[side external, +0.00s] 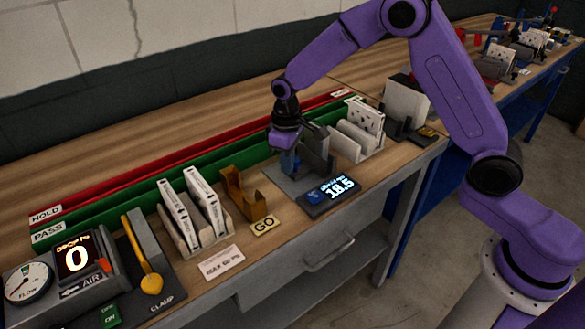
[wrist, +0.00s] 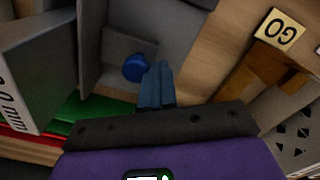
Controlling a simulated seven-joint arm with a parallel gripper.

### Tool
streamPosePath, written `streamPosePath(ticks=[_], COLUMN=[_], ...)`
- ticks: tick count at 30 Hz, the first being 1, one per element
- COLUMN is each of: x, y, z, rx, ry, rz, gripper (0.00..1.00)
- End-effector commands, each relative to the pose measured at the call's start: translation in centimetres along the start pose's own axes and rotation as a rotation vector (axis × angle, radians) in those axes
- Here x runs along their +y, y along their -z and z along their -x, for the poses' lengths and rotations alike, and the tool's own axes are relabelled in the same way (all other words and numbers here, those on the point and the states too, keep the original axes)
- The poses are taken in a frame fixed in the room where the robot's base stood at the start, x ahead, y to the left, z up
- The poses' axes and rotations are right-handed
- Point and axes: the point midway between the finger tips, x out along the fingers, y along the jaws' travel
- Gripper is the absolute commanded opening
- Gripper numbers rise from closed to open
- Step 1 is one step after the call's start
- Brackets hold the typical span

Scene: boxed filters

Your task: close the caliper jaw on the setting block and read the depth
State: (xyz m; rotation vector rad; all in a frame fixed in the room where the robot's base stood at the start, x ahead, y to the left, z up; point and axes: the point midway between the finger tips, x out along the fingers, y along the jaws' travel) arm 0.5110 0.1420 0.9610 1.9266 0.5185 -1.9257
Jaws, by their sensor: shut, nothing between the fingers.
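The caliper is a grey fixture (side external: 318,152) with upright plates in the side external view. Its dark display (side external: 328,197) lies in front with lit digits upside down; they look like 18.5, but I cannot be sure. In the wrist view a round blue knob (wrist: 135,67) sits on the grey fixture (wrist: 150,25).
A brown gauge (side external: 241,193) with a GO label (side external: 264,224) stands left of the fixture. White boxed filters (side external: 190,203) stand in a holder further left. A green PASS rail (side external: 120,205) and red HOLD rail (side external: 110,185) run behind. A pale rack (side external: 350,142) stands to the right.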

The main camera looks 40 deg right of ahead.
Motion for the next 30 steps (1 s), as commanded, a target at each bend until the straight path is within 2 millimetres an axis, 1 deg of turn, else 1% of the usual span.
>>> streamPosePath(ticks=[1,16,30], x=[0.6,-0.7,-0.8], y=[-0.2,0.5,0.6], z=[-0.1,0.0,3.1], rx=[-0.006,-0.001,0.001], ry=[-0.004,-0.002,-0.001], rz=[-0.007,-0.003,-0.002], gripper=[0.00,0.00,0.00])
